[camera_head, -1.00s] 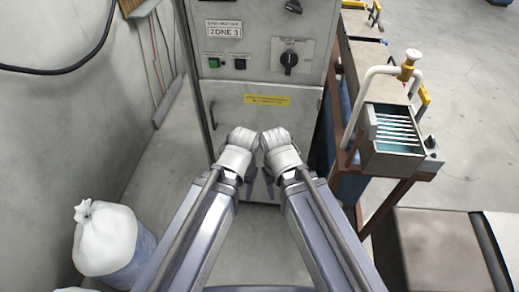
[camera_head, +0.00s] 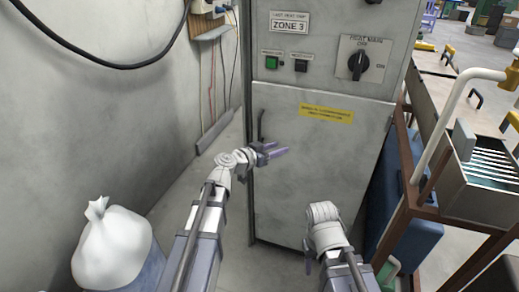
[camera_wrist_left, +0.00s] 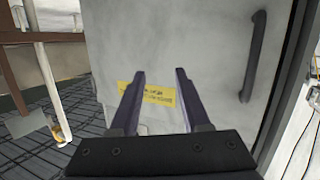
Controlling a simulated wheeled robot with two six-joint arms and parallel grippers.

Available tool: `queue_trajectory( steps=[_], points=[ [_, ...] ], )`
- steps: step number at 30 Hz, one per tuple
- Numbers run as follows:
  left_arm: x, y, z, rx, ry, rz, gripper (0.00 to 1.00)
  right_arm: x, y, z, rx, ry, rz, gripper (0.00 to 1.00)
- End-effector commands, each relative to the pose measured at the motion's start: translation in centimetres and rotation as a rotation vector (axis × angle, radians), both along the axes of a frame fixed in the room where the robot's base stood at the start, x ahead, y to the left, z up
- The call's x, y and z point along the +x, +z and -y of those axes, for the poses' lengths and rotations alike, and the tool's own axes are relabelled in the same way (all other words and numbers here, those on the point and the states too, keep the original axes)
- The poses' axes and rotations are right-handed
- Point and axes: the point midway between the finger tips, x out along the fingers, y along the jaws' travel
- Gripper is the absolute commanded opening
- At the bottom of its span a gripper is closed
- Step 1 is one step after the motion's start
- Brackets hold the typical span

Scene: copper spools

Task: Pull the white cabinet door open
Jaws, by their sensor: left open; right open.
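The white cabinet door (camera_head: 318,165) is shut in the head view, with a yellow label (camera_head: 327,112) near its top. Its dark vertical handle (camera_head: 262,125) is at the door's upper left edge. The handle (camera_wrist_left: 254,58) shows upright at the right in the left wrist view. My left gripper (camera_head: 279,151) is open and empty in front of the door, just below and right of the handle, not touching it. Its two fingers (camera_wrist_left: 160,97) point at the door in the left wrist view. My right gripper (camera_head: 308,262) is low before the door's bottom, mostly hidden behind its own wrist.
A control panel (camera_head: 325,50) with a knob and buttons is above the door. A grey wall (camera_head: 90,110) is at the left. A white sack (camera_head: 112,248) stands at the lower left. A brown-framed stand (camera_head: 440,215) with a slotted box is at the right.

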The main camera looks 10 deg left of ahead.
Motion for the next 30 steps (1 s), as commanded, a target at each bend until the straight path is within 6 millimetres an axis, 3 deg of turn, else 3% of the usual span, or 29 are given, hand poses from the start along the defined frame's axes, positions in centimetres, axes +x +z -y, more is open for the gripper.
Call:
queue_trajectory(
  steps=[1,6,9,13,20,30],
  points=[
    [1.4,-1.6,-2.5,-0.014,0.058,0.054,0.47,0.0,-2.7,0.0,0.0,0.0,0.0,0.5],
    [3.6,-1.5,-8.4,-0.032,0.207,0.177,0.47,0.0,-5.2,0.0,0.0,0.0,0.0,0.5],
    [4.1,-1.4,-10.3,-0.035,0.255,0.209,0.47,0.0,-5.8,0.0,0.0,0.0,0.0,0.5],
    [4.2,-1.1,-11.2,-0.036,0.277,0.223,0.47,0.0,-5.8,0.0,0.0,0.0,0.0,0.5],
    [4.7,-1.0,-11.0,-0.036,0.275,0.222,0.47,0.0,-5.7,0.0,0.0,0.0,0.0,0.5],
    [8.9,-1.0,-9.7,-0.036,0.273,0.222,0.47,0.0,-5.7,0.0,0.0,0.0,0.0,0.5]
  ],
)
